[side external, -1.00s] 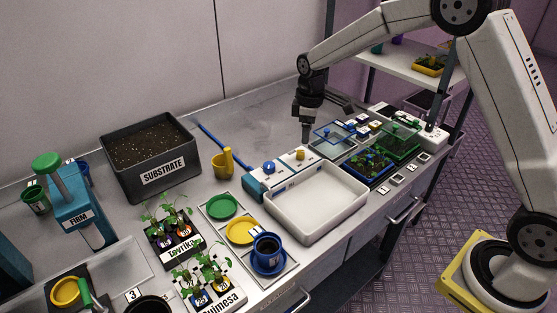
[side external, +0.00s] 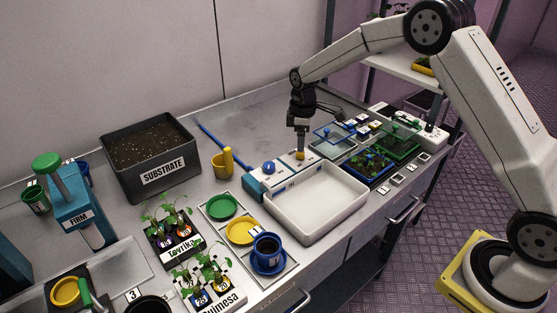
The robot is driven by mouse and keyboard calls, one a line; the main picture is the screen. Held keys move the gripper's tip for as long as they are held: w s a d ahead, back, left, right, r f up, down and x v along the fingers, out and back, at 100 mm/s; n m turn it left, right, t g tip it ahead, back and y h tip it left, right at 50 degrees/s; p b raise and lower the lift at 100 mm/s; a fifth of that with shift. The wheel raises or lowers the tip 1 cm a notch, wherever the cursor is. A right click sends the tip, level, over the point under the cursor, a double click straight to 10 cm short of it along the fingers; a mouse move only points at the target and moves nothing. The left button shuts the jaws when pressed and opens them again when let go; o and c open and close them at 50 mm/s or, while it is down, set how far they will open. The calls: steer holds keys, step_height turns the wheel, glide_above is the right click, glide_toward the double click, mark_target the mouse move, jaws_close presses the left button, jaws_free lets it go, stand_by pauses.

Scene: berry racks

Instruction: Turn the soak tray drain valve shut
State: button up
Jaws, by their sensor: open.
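The white soak tray (side external: 318,207) sits on the bench, empty as far as I can see. Along its back edge is a white and blue valve block (side external: 285,178) with a blue knob (side external: 268,167) on the left and a yellow knob (side external: 300,155) on the right. Which knob is the drain valve I cannot read. My gripper (side external: 301,151) points down directly over the yellow knob, with its open fingertips at or around it. The fingers partly cover the knob, and contact cannot be made out.
Clear-lidded plant boxes (side external: 370,166) stand close to the right. A substrate bin (side external: 150,158) is further left. The bench behind the valve block is clear.

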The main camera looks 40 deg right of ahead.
mark_target(300, 155)
steer(key=shift+f, duration=2.05)
jaws_close()
